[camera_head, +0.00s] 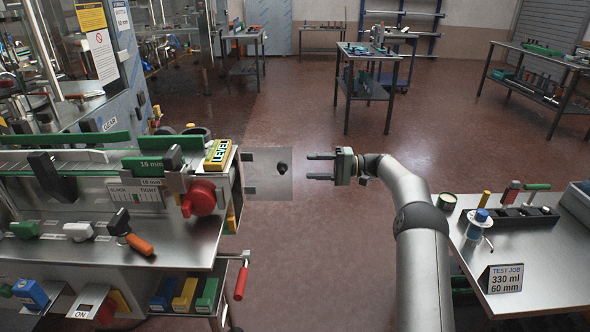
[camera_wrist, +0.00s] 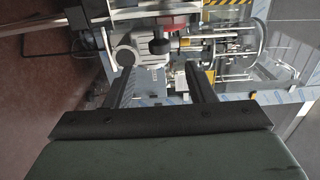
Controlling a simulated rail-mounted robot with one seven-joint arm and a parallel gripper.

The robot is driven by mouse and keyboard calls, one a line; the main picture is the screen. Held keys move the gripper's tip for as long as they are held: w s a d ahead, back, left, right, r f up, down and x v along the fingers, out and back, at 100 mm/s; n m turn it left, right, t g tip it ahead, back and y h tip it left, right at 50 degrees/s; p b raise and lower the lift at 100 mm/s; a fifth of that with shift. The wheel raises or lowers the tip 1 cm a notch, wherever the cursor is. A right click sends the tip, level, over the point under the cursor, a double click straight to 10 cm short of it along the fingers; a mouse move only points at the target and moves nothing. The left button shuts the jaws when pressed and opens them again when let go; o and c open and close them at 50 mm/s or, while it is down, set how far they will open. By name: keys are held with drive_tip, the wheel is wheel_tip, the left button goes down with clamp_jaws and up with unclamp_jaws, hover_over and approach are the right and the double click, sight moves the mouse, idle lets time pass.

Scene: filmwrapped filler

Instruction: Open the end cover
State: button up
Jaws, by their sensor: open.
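The end cover (camera_head: 267,184) is a clear panel with a black knob (camera_head: 282,168) near its right edge. In the head view it stands out to the right from the end of the machine, with two dark hinge-like blocks at its left edge. My gripper (camera_head: 308,166) is open and empty, just right of the panel, its fingers pointing left toward the knob with a visible gap. In the wrist view, a dark round knob-like shape shows ahead between the open fingers (camera_wrist: 158,66). The clear panel itself is hard to make out there.
The machine bench (camera_head: 85,230) on the left carries a red knob (camera_head: 203,197), a yellow level block (camera_head: 217,154) and a red-handled crank (camera_head: 241,280). A steel side table (camera_head: 530,255) with tools and a test-job sign (camera_head: 502,279) stands right. Open floor lies between them.

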drive_tip(key=d, duration=0.7)
drive_tip(key=shift+s, duration=0.3)
drive_tip(key=shift+d, duration=0.1)
drive_tip(key=s+a+r+g+h+p, duration=0.1)
drive_tip(key=s+a+r+h, duration=0.1)
drive_tip(key=a, duration=0.3)
drive_tip(key=s+a+r+g+h, duration=0.1)
drive_tip(key=s+a+r+h, duration=0.15)
drive_tip(key=a, duration=0.25)
drive_tip(key=s+a+h+p, duration=0.1)
drive_tip(key=s+a+h, duration=0.35)
drive_tip(key=s, duration=0.65)
drive_tip(key=s+d+f+h+p, duration=0.1)
drive_tip(key=s+d+h, duration=0.1)
drive_tip(key=s, duration=0.9)
drive_tip(key=s+d+f+h+p, duration=0.1)
drive_tip(key=s+d+h, duration=0.2)
drive_tip(key=s, duration=0.8)
drive_tip(key=s+d+f+n+t+h+p, duration=0.1)
drive_tip(key=s+d+f+h, duration=0.1)
drive_tip(key=s, duration=0.9)
drive_tip(key=shift+d+h, duration=0.7)
drive_tip(key=shift+h, duration=0.2)
